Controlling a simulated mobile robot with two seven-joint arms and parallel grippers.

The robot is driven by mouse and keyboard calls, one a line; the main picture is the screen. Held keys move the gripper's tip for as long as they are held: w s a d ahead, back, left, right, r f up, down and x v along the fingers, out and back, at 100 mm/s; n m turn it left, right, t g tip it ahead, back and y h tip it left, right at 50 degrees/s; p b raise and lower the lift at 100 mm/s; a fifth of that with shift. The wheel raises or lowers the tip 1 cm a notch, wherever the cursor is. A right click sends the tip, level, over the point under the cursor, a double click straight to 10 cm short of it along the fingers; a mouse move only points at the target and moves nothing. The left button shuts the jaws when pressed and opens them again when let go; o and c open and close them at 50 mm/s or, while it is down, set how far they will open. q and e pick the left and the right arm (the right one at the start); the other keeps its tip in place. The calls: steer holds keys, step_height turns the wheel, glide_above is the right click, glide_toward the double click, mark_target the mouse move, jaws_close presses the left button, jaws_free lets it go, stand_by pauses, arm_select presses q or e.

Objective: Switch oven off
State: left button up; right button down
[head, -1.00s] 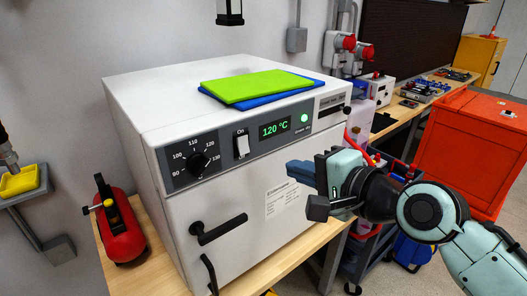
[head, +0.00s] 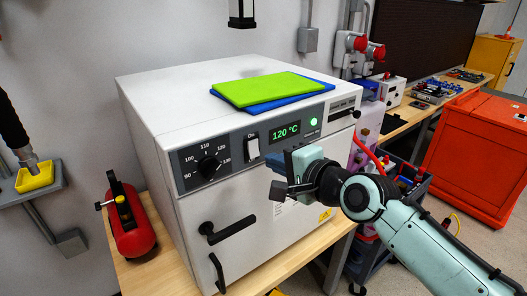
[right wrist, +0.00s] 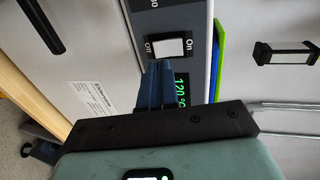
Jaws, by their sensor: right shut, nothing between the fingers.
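The oven (head: 190,110) is a white box with a dark control panel. Its display (head: 284,132) reads 120 °C and a green lamp (head: 313,121) is lit. The white rocker switch (head: 253,149) sits left of the display, with "On" above it. In the right wrist view the switch (right wrist: 167,47) lies between the "Off" and "On" labels. My right gripper (head: 277,163) is shut and empty, in front of the panel just right of the switch. Its blue fingertips (right wrist: 160,70) appear just short of the switch; contact cannot be told. My left gripper is not in view.
A black dial (head: 208,166) is left of the switch, and the door handle (head: 228,229) sticks out below. Green and blue sheets (head: 265,89) lie on the oven. A red cabinet (head: 475,155) is at right.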

mark_target(255, 154)
steer(key=p+x, duration=0.1)
steer(key=x, duration=0.3)
steer(key=shift+w+a+f, duration=0.15)
steer(key=shift+w+a, duration=0.05)
steer(key=shift+w, duration=0.15)
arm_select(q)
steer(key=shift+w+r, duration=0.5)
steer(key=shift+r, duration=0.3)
